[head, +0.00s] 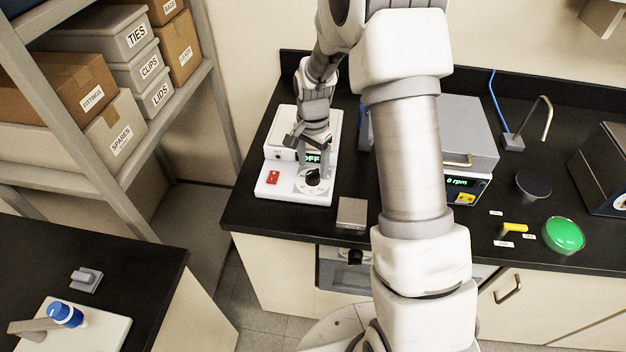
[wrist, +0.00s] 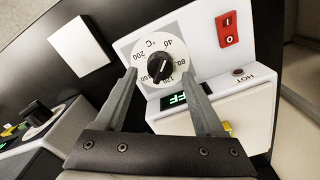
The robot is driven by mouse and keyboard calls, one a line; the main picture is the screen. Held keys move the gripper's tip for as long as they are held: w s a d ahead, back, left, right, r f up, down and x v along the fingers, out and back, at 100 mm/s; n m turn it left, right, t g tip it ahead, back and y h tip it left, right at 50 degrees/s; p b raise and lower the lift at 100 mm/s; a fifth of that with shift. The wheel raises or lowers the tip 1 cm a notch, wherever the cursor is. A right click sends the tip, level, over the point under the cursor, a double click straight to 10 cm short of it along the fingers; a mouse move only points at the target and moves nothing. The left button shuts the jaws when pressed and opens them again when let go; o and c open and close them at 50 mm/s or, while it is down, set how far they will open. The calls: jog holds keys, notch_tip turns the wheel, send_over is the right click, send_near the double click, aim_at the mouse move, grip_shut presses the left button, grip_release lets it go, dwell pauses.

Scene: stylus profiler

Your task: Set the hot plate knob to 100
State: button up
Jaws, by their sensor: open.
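The white hot plate (head: 262,190) stands on the black bench, with a black knob (head: 313,177) on its front right. The green display (wrist: 174,102) reads OFF. My gripper (wrist: 158,74) is open and empty. Its two fingertips lie on either side of the knob in that view, apart from it. In the head view my gripper (head: 309,156) is over the knob area.
A red rocker switch (wrist: 227,28) is beside the dial. A grey block (head: 352,212) lies right of the hot plate. A device with a 0 rpm display (head: 458,183) stands farther right. A shelf with boxes (head: 110,40) is at left.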

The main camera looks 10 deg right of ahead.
jog(key=shift+f+b, duration=0.4)
jog(key=shift+f, duration=0.55)
grip_shut()
